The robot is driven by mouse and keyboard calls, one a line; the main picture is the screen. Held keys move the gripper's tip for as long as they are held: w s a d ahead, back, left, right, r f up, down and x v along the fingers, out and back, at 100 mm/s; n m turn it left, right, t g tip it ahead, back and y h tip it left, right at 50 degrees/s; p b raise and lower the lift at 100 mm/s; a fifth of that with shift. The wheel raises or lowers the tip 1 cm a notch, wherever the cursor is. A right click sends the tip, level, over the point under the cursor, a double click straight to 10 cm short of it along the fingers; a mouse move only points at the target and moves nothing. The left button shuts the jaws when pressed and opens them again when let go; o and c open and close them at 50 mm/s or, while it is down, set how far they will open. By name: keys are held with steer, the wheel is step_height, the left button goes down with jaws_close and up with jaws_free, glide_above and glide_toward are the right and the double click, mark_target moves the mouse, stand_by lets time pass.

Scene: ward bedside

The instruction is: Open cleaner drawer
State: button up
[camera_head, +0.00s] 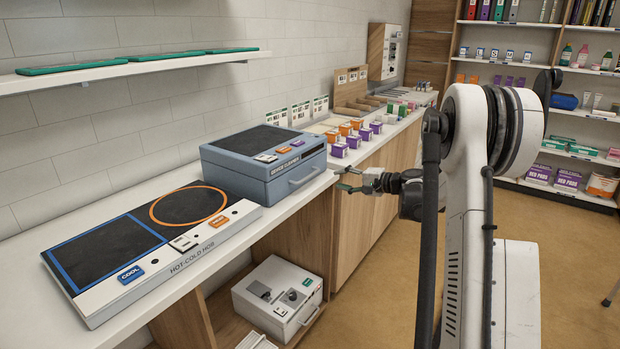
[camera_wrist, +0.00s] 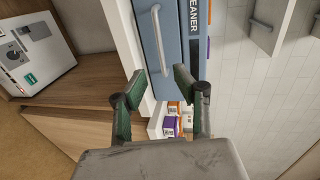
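The cleaner (camera_head: 262,160) is a blue-grey box with a dark top, standing on the white counter. Its drawer front faces the aisle and carries a light bar handle (camera_head: 304,178); the drawer looks shut. In the wrist view the cleaner appears turned on its side, with its lettering (camera_wrist: 193,25) and the handle (camera_wrist: 160,40) above my fingers. My gripper (camera_head: 352,180) is open and empty, to the right of the handle in the head view. In the wrist view its green-padded fingers (camera_wrist: 160,80) are spread, apart from the handle.
A white device (camera_head: 278,325) is on the lower shelf. A wall shelf (camera_head: 190,63) runs above. The floor aisle (camera_head: 380,290) is clear.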

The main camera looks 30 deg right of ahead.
mark_target(309, 177)
steer(key=x, duration=1.3)
steer(key=shift+w+a, duration=0.2)
steer(key=shift+w, duration=0.15)
steer(key=shift+c, duration=0.2)
jaws_close()
